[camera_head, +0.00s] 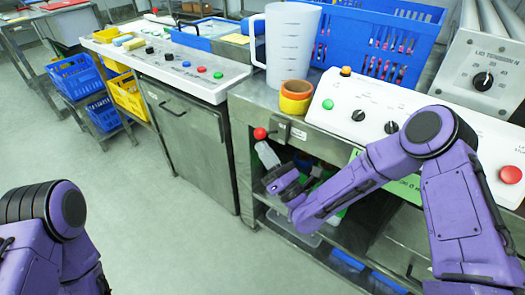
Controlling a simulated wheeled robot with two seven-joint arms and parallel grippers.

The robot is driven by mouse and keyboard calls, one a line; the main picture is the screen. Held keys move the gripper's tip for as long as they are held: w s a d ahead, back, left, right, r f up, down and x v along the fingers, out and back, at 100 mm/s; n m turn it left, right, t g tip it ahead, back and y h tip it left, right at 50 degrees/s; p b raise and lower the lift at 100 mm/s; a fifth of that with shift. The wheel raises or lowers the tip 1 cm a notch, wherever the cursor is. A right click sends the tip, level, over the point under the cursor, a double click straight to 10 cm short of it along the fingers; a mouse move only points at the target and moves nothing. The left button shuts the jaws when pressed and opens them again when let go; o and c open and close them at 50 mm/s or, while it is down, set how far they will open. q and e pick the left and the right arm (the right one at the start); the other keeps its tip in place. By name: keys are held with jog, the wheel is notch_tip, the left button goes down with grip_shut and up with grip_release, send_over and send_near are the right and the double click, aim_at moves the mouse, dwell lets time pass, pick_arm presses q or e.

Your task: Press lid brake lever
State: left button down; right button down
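A red ball knob (260,133) sticks out at the front left edge of the steel machine, beside a small metal bracket (283,132); it looks like the end of the lid brake lever. My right gripper (270,178) is just below the knob, in front of the open cabinet, and appears apart from it. Its fingers are small and partly hidden, so I cannot tell how far they are open. A pale grey piece (267,154) lies between the gripper and the knob; I cannot tell what it is. My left arm shows at the lower left, with its gripper out of view.
A white measuring jug (291,45) and stacked orange and yellow rings (295,97) stand above the knob. A white control panel (345,106) lies to the right, with a red button (510,174). A steel cabinet (185,135) stands left; the grey floor (150,225) is clear.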

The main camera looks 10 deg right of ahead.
jog(key=shift+r, duration=0.2)
jog(key=a+f+b+v, duration=0.2)
jog(key=b+v, duration=0.4)
jog(key=v, duration=0.7)
jog(key=shift+a, duration=0.2)
